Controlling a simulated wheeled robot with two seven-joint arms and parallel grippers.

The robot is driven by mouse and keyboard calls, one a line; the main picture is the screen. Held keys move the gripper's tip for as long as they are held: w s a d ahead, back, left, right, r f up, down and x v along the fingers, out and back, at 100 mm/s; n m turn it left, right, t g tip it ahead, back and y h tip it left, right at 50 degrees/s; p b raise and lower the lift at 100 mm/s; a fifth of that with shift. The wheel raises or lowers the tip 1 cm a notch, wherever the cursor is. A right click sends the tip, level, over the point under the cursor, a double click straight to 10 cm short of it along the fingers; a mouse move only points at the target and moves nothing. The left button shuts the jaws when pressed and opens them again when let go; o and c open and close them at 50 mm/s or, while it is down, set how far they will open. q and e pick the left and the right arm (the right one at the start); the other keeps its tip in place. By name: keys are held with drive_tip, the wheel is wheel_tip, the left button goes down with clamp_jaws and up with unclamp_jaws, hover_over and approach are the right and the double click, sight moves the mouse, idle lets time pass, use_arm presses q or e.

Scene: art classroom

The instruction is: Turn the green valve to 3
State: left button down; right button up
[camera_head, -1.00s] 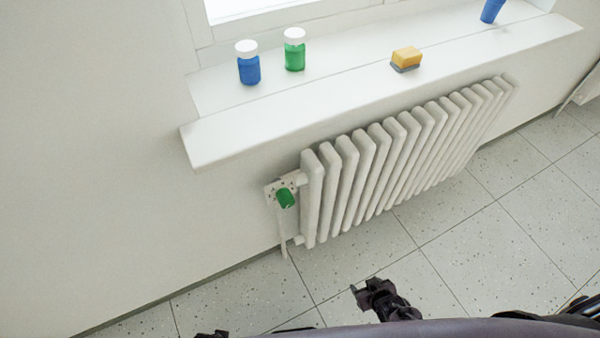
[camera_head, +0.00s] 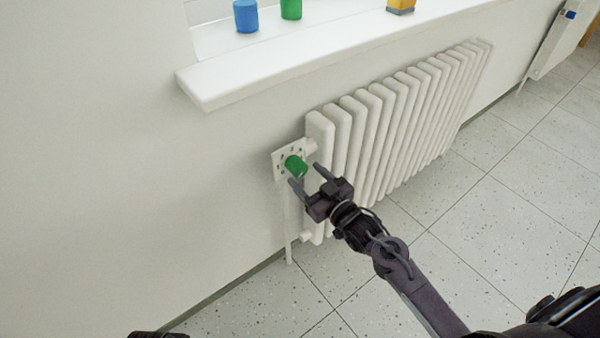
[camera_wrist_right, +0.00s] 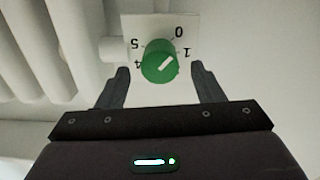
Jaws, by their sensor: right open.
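The green valve (camera_head: 297,166) is a round knob on a white dial plate (camera_head: 279,158) at the left end of the radiator. In the right wrist view the knob (camera_wrist_right: 150,73) has a white mark pointing up and right, toward the 1. The 0, 1, 4 and 5 show around it; the 2 and 3 are hidden. My right gripper (camera_head: 308,177) is open in front of the knob, its fingers on either side of it in the wrist view and apparently not touching it. A dark part of my left gripper (camera_head: 158,334) just shows at the bottom edge; its jaws cannot be made out.
The white radiator (camera_head: 400,120) stands right of the valve, with a white pipe (camera_head: 288,230) below the valve. The windowsill (camera_head: 300,58) juts out above, holding a blue jar (camera_head: 246,17), a green jar (camera_head: 291,9) and a yellow sponge (camera_head: 400,5). The tiled floor is clear.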

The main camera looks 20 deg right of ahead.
sight(302, 172)
drive_tip(key=shift+x, duration=1.85)
drive_tip(key=c, duration=1)
